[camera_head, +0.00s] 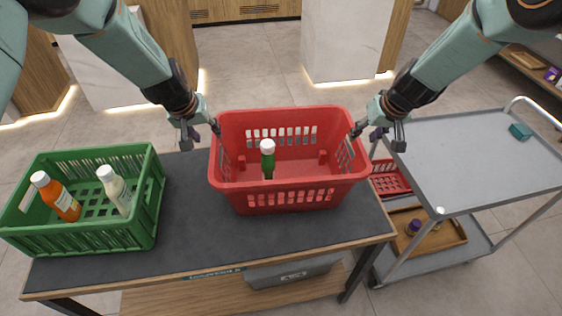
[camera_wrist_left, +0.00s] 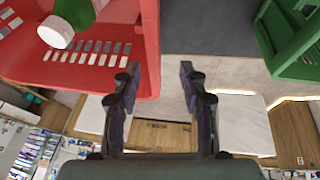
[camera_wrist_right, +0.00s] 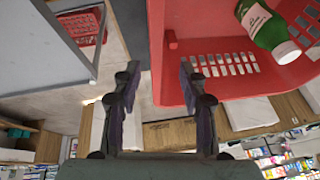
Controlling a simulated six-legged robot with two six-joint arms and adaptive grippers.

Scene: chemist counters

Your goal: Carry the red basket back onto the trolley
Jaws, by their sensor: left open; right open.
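The red basket (camera_head: 290,200) stands upright on the dark counter (camera_head: 200,240), holding one green bottle with a white cap (camera_head: 268,160). My left gripper (camera_head: 204,138) is open beside the basket's left rim; in the left wrist view, the basket (camera_wrist_left: 115,75) is by its fingers (camera_wrist_left: 158,80). My right gripper (camera_head: 372,133) is open at the basket's right rim; in the right wrist view, the basket wall (camera_wrist_right: 170,80) lies between or just beyond its fingers (camera_wrist_right: 158,78). I cannot tell whether either touches. The grey trolley (camera_head: 470,160) stands to the right, its top mostly bare.
A green crate (camera_head: 100,240) with an orange bottle (camera_head: 58,198) and a white bottle (camera_head: 115,190) stands on the counter's left.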

